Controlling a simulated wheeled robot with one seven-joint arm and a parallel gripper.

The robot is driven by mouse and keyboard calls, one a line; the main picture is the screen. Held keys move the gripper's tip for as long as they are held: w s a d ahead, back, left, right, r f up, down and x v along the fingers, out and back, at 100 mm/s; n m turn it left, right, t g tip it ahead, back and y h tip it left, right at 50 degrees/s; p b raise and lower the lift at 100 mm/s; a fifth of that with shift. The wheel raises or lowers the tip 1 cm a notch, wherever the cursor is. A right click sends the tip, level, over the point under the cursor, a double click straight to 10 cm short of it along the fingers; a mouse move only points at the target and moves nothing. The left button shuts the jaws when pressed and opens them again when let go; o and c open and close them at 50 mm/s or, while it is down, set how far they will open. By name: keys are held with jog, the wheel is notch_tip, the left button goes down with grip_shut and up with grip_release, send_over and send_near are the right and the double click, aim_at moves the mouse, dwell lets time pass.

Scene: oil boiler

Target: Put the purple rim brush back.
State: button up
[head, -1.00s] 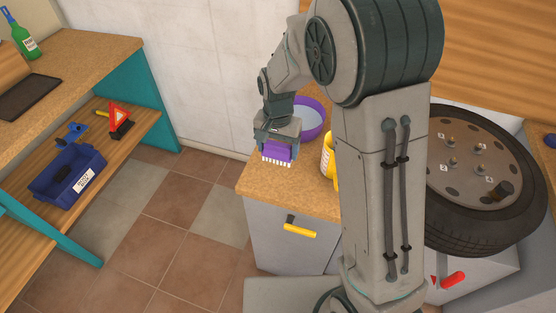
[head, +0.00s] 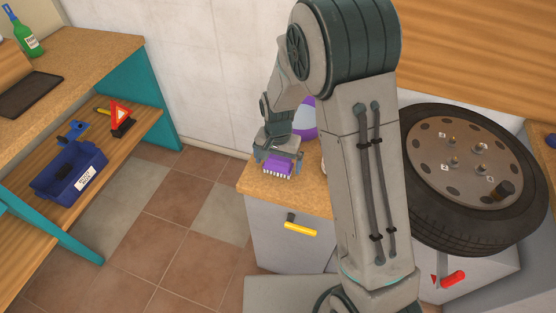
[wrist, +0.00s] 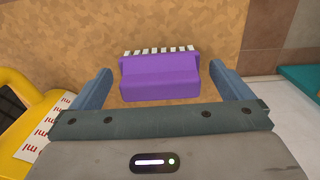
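The purple rim brush (head: 279,167) lies on the wooden counter top (head: 308,197) near its left front corner, its white bristles toward the front edge. My gripper (head: 278,158) is just above it. In the wrist view, the brush (wrist: 160,78) sits between the two spread fingers of my gripper (wrist: 160,88), with a gap on each side. My gripper is open and holds nothing.
A yellow container (wrist: 35,115) is close to the left finger in the wrist view. A tyre (head: 470,228) lies to the right. A blue crate (head: 68,180) sits on the left shelf.

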aim_at(278, 158)
notch_tip(278, 158, up, 12)
jog(key=s+d+r+n+t, duration=0.1)
jog(key=s+d+r+n, duration=0.1)
jog(key=s+d+r, duration=0.2)
jog(key=s+d+r+n+t, duration=0.2)
jog(key=s+d+r, duration=0.2)
jog(key=s+d, duration=0.6)
jog(key=s, duration=0.5)
